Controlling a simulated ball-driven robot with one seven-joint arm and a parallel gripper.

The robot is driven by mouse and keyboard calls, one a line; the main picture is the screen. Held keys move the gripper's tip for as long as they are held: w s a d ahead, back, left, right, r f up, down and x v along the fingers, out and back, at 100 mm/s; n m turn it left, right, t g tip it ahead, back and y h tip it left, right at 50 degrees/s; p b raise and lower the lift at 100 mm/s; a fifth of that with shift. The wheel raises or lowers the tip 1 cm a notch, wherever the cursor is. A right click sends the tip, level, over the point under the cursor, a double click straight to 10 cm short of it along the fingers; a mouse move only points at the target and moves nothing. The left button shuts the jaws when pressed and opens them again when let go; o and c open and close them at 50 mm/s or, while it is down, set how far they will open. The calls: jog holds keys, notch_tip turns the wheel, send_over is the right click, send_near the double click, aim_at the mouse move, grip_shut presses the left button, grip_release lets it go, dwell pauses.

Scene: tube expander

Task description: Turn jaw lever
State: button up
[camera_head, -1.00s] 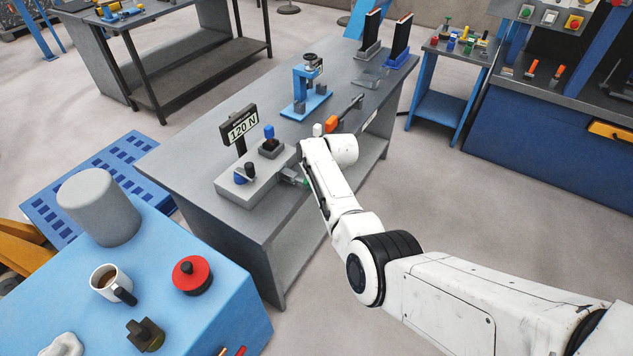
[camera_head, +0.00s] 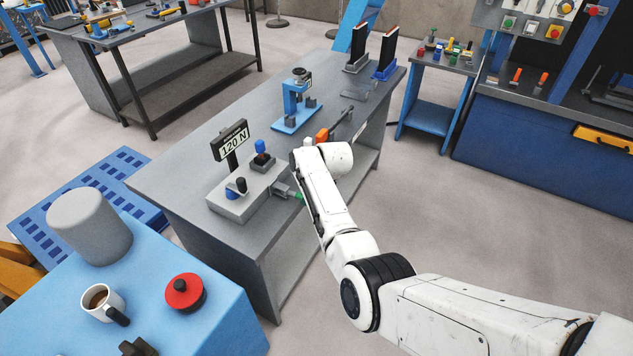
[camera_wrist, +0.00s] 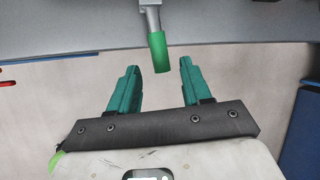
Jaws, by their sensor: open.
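The jaw lever shows in the wrist view as a green-gripped handle (camera_wrist: 158,52) on a grey shaft. It hangs between and just ahead of the two teal fingers of my gripper (camera_wrist: 158,82). The fingers are spread with a gap on both sides of the handle, and they do not appear to touch it. In the head view a small part of the green handle (camera_head: 298,196) shows at the right side of the grey tube expander base (camera_head: 238,201), beside my arm. My fingers are hidden behind my arm there. The base carries a blue knob, a black knob and a "120 N" sign (camera_head: 233,146).
The grey workbench (camera_head: 165,185) holds a blue press (camera_head: 297,101) and an orange-handled tool (camera_head: 322,135) behind my arm. A blue table in front holds a mug (camera_head: 98,301), a red round part (camera_head: 184,292) and a grey cylinder (camera_head: 90,227). Floor right of the bench is clear.

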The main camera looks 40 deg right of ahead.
jog(key=v, duration=0.8)
dwell(0.5)
